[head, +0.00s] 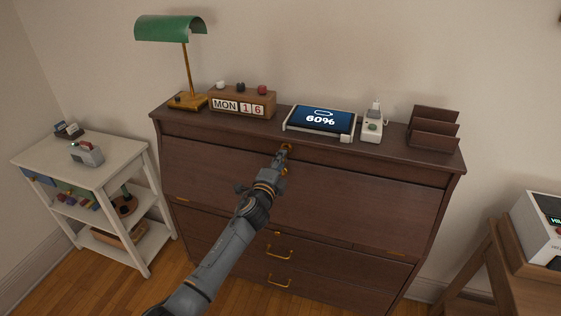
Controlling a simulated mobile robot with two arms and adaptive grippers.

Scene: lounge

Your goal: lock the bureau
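The bureau (370,200) is dark brown wood and stands against the wall. Its large front panel is up and closed. A small brass fitting (287,147), which looks like the lock or its key, sits at the top middle of the front. My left gripper (281,157) reaches up to it, with its fingertips at or just below the brass. Another bit of brass (285,171) shows beside the fingers. The fingers look close together, but whether they grip anything is too small to tell. My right gripper is out of view.
On the bureau top stand a green lamp (171,29), a calendar block (242,102), a tablet (320,120), a white device (373,125) and a letter rack (433,129). A white shelf cart (110,160) stands left, a wooden stand (490,258) right.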

